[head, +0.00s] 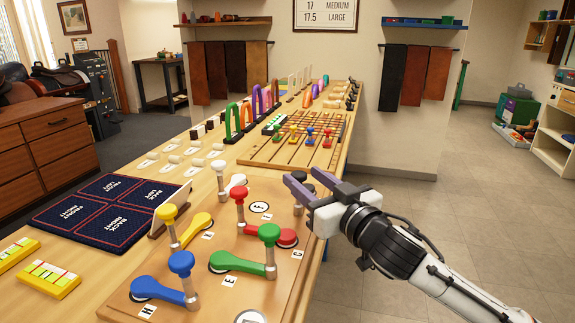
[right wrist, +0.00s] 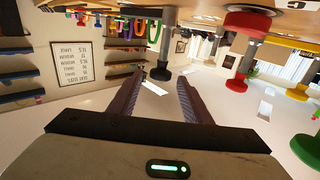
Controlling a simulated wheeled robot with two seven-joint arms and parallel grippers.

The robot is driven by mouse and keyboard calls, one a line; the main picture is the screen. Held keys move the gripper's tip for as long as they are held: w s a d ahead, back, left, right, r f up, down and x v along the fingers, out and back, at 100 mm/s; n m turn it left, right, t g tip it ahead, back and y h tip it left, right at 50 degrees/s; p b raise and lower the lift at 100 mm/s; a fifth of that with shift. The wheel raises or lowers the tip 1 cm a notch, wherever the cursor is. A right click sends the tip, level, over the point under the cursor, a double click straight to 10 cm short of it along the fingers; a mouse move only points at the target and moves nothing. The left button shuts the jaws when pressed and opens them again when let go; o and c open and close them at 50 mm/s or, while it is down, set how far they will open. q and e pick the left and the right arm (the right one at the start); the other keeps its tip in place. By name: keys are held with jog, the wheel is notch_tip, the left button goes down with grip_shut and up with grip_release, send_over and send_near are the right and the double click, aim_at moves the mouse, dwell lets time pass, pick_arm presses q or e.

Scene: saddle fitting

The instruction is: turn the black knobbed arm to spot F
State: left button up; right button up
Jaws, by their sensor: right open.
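The black knobbed arm stands on the wooden board (head: 225,285), at its far right edge. Its grey post (head: 298,207) shows below my right gripper (head: 301,177), and its dark knob is partly covered by the fingers. In the right wrist view, which is upside down, the black knob (right wrist: 160,76) hangs on its post between and just beyond the open fingertips (right wrist: 158,80). The fingers look apart and empty, and I cannot tell whether they touch the knob. I cannot make out a label F. My left gripper is not in view.
Other knobbed arms crowd the board: red (head: 240,194), white (head: 237,182), yellow (head: 168,213), green (head: 269,236) and blue (head: 181,264). A slotted board (head: 260,155) with small coloured knobs lies behind. A blue mat (head: 105,202) lies left. Right of the bench is open floor.

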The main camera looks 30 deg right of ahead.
jog(key=w, duration=0.7)
jog(key=shift+d, duration=0.3)
jog(key=shift+w+f, duration=0.1)
grip_shut()
